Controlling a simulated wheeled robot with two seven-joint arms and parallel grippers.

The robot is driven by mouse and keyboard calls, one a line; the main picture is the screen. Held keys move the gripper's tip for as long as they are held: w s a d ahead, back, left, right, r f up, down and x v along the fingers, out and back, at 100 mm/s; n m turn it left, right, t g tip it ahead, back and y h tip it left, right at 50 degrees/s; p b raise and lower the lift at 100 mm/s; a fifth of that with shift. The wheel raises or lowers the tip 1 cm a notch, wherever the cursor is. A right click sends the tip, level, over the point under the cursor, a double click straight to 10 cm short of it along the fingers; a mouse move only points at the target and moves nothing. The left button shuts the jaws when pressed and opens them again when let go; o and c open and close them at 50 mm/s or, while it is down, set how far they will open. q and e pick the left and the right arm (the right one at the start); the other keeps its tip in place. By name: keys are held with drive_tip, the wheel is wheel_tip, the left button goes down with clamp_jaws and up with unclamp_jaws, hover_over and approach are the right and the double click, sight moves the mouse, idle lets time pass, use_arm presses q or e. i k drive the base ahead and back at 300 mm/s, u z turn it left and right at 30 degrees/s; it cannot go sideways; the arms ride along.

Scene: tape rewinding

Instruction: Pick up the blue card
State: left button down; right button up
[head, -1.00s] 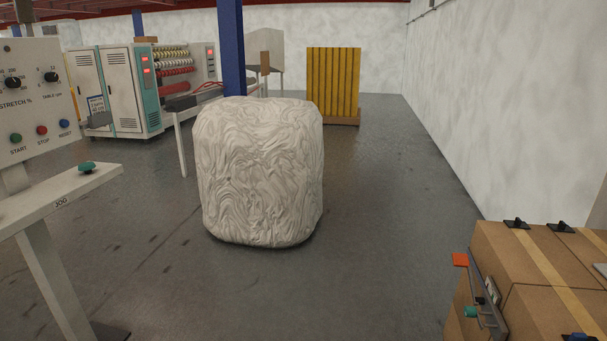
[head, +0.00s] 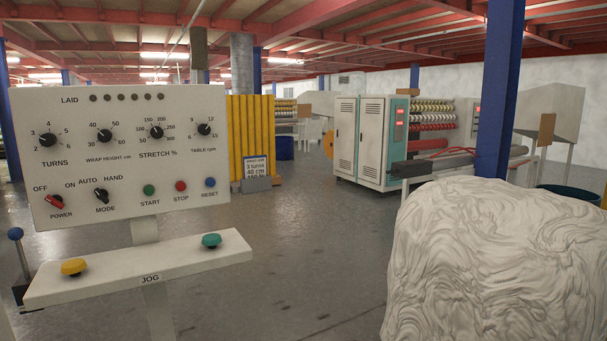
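I cannot make out a blue card in the head view. Neither of my grippers is in view.
A control panel (head: 120,135) with knobs and buttons stands close at left, above a jog shelf (head: 205,262). A large white wrapped bale (head: 490,265) fills the lower right. Behind are yellow panels (head: 250,125), a slitting machine (head: 370,140) and a blue post (head: 497,90). Open floor (head: 310,245) lies between.

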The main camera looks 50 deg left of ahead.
sight(253, 166)
drive_tip(key=u, duration=0.6)
drive_tip(key=i, duration=1.9)
drive_tip(key=u, duration=1.2)
